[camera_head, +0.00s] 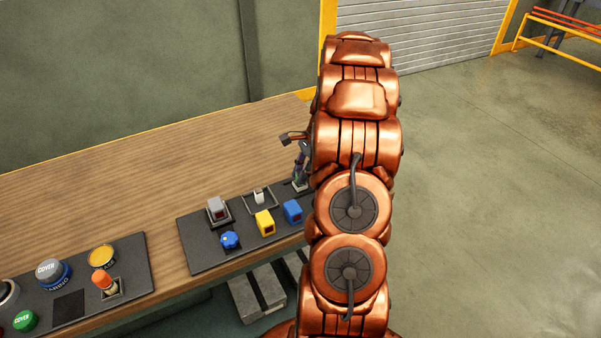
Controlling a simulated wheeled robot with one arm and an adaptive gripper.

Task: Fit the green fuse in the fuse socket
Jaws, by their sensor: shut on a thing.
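My gripper (301,160) is at the far right end of the dark panel (203,253), just left of my copper arm, which hides part of it. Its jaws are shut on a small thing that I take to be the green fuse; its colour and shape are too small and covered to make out. Below the jaws, a small light-edged holder (301,186) shows on the panel, partly hidden by my arm. I cannot tell whether it is the fuse socket, or whether the held thing touches it.
On the panel are a grey block (217,208), a white switch-like piece (259,196), a blue knob (230,240), a yellow block (265,222) and a blue block (292,211). A second panel (131,263) with covers is at left. The wooden bench (140,172) is bare behind.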

